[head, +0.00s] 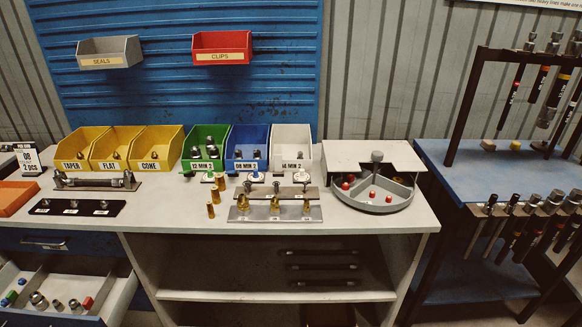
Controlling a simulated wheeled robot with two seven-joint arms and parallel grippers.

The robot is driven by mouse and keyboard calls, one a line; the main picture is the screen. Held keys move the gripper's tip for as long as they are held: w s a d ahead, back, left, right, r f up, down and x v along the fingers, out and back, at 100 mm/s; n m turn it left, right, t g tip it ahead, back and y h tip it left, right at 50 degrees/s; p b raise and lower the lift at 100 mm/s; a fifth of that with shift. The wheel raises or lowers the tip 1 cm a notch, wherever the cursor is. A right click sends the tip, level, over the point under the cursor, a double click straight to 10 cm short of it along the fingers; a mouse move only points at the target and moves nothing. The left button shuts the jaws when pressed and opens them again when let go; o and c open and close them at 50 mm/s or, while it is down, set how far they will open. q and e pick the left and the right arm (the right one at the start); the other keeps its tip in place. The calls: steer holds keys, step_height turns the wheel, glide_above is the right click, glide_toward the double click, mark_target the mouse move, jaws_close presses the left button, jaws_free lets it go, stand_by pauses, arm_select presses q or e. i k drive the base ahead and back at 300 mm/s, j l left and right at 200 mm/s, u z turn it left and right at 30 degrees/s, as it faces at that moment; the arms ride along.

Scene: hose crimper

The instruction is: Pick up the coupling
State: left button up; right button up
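Metal fittings that look like couplings sit in labelled bins on the bench (385,218). The green bin (203,166), blue bin (245,165) and white bin (290,165) hold grey fittings. Brass-coloured pieces stand on a metal plate (290,215), and loose brass pieces (211,210) stand left of it. I cannot tell which piece is the coupling. Neither of my grippers is in view.
A round divided tray (375,205) with red pieces stands at the bench's right. A black strip (60,208) and a holder with a dark rod (95,182) lie left. An open drawer (115,290) holds fittings. Hose racks stand on a blue table (490,170). The bench's front middle-left is clear.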

mark_target(59, 307)
steer(key=u, duration=0.45)
steer(key=i+j+u, duration=0.1)
steer(key=u, duration=0.85)
steer(key=i+u, duration=0.1)
steer(key=u, duration=0.35)
steer(key=i+l+u, duration=0.15)
steer(key=i, duration=0.8)
